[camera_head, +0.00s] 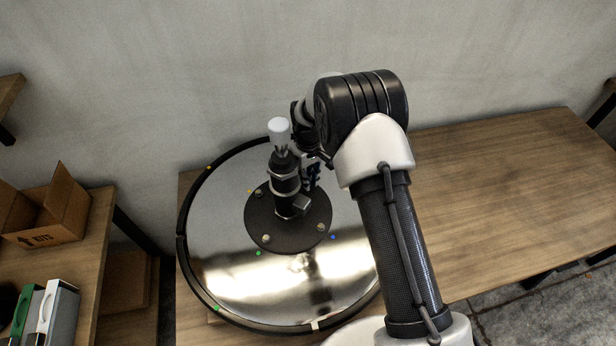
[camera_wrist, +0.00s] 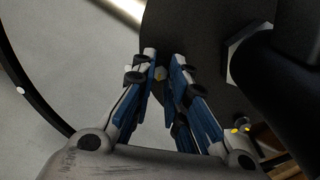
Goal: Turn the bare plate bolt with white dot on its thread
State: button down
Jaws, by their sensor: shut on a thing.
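The chair base is a round shiny disc (camera_head: 225,270) with a dark plate (camera_head: 290,241) at its middle. Pale bolt heads sit on the plate at the left (camera_head: 259,193), front (camera_head: 266,238) and right (camera_head: 321,227). My gripper (camera_head: 312,184) is low behind the column, at the plate's back right. In the wrist view its blue-lined fingers (camera_wrist: 163,72) are shut on a small pale bolt head (camera_wrist: 160,74) at the plate's edge. My gripper hides this spot in the head view. No white dot shows beside this bolt; a white dot (camera_wrist: 20,90) shows on the disc's dark rim.
A black column (camera_head: 285,184) with a white top (camera_head: 279,131) rises from the plate, close beside my gripper. Green, blue and yellow dots mark the disc. A wooden table (camera_head: 510,190) has free room at right. A cardboard box (camera_head: 52,212) stands left.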

jog(key=m, duration=0.4)
jog(key=shift+m, duration=2.9)
jog(key=c, duration=1.5)
grip_release()
jog(key=shift+c, duration=0.2)
notch_tip(320, 180, up, 12)
